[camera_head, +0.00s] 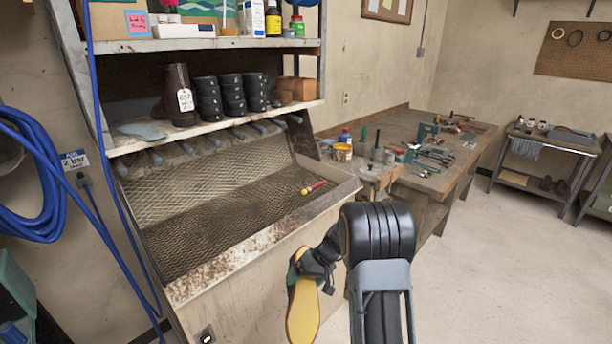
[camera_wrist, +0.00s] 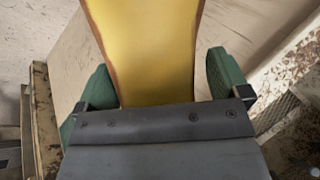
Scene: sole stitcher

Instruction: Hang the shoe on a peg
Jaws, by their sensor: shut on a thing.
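The shoe (camera_head: 303,312) shows as a long yellow-tan sole hanging below my gripper (camera_head: 296,274) in the head view. In the wrist view the shoe's yellow sole (camera_wrist: 145,50) lies between the two green fingers of my gripper (camera_wrist: 158,62), which is shut on it. The shoe's upper is hidden from both views. A row of grey pegs (camera_head: 238,133) sticks out below the shelf, above the mesh-lined bin. The pegs that I can see are bare. My gripper is in front of and below the pegs, well apart from them.
The shelf (camera_head: 219,109) above the pegs holds a brown tagged boot (camera_head: 178,92) and stacked black pieces. The sloped mesh bin (camera_head: 215,190) has a raised front edge (camera_head: 262,238) and a red-yellow tool (camera_head: 313,187) on it. A cluttered workbench (camera_head: 435,184) stands right. Floor at right is open.

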